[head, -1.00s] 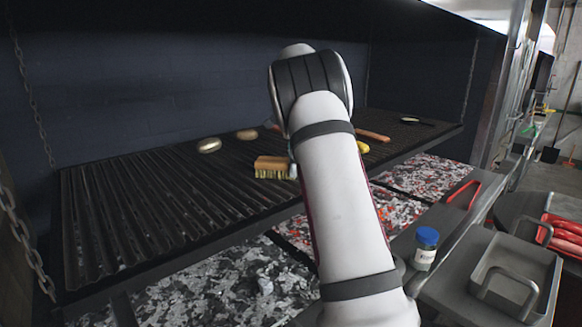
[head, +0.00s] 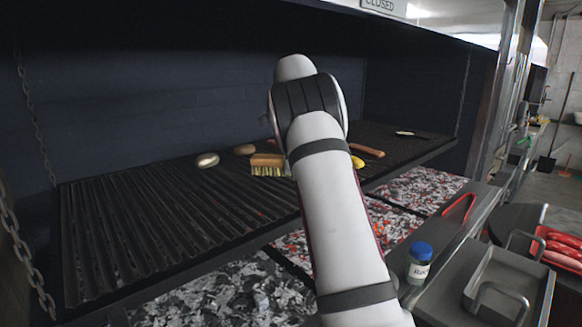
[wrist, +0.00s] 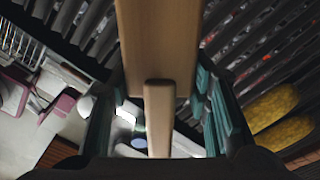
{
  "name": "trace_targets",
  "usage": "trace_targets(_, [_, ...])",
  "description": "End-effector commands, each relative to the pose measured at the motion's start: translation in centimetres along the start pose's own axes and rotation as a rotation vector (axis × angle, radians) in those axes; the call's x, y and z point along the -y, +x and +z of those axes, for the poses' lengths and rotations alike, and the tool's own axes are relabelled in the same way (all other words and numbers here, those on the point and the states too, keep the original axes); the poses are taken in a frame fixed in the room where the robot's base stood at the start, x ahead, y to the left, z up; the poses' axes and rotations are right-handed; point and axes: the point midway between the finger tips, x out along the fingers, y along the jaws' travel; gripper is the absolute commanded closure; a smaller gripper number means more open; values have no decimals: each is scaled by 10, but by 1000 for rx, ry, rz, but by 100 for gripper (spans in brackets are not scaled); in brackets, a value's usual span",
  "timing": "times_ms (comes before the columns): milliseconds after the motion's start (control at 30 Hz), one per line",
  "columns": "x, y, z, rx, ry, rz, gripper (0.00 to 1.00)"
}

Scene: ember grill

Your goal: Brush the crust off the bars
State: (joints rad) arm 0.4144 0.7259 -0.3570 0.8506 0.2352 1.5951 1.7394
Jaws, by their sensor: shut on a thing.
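The brush (head: 267,159) has a wooden block with pale yellow bristles facing down. It is at or just above the dark grill bars (head: 150,215), near their middle; contact is unclear. In the wrist view its wooden back (wrist: 157,45) fills the top centre. My gripper (wrist: 157,122) is shut on the brush's wooden handle, with a teal-padded finger on each side. In the head view my arm hides the gripper. The bars run in dark ridges, and I cannot make out crust on them.
Two round buns (head: 207,160) (head: 244,150) lie left of and behind the brush. A sausage (head: 367,150) and yellow corn (wrist: 270,106) lie to its right. A blue-lidded jar (head: 420,263) and a metal tray (head: 508,285) stand front right. The left bars are clear.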

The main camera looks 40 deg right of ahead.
Motion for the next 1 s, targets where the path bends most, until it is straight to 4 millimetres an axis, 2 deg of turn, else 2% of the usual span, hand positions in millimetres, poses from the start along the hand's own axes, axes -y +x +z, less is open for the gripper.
trace_targets(333, [0,-2,0,0,0,0,78])
trace_targets(700, [0,-30,0,0,-1,-1,78])
trace_targets(1000, [0,-31,0,0,0,0,78])
